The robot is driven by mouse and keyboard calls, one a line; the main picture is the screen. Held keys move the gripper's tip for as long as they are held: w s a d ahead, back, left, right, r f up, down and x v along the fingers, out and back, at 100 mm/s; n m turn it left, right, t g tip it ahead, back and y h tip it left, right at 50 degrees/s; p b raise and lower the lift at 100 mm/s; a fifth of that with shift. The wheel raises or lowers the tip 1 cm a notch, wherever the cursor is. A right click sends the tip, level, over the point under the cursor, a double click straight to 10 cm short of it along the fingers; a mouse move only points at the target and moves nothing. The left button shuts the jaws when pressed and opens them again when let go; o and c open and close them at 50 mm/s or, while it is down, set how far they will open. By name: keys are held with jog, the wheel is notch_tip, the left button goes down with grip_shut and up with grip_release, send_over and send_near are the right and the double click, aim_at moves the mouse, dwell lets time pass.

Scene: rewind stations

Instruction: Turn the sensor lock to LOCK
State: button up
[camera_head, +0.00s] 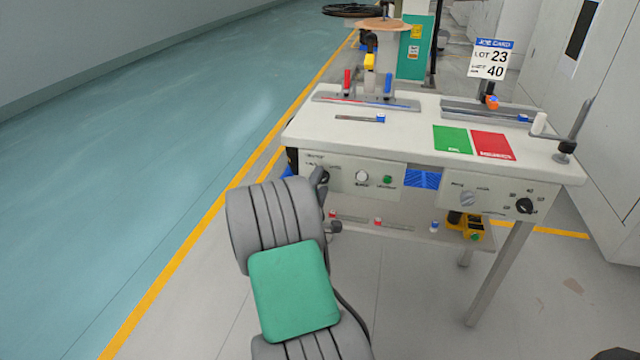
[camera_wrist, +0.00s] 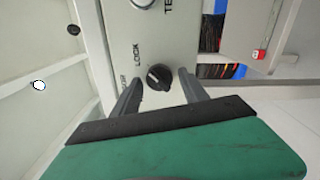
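The sensor lock is a round black knob (camera_wrist: 159,77) on a pale panel in the wrist view. The word LOCK is printed beside it, above and to its left in the picture; a second label, partly hidden by a finger, is lower left. A small pale mark shows on the knob, but its exact setting is hard to tell. My gripper (camera_wrist: 160,84) is open, with one finger on each side of the knob; contact cannot be told. In the head view my gripper (camera_head: 320,180) is at the left end of the table's front panel (camera_head: 345,172) and hides the knob.
A white button (camera_head: 362,176) and a green button (camera_head: 387,180) are right of my gripper. Another panel has a black dial (camera_head: 524,205). A low shelf (camera_head: 395,230) holds small parts. The tabletop (camera_head: 415,115) carries green and red mats. Floor to the left is clear.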

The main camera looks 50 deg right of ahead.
jog(key=shift+o, duration=0.4)
jog(key=v, duration=0.7)
jog(key=shift+a, duration=0.4)
jog(key=shift+s, duration=0.15)
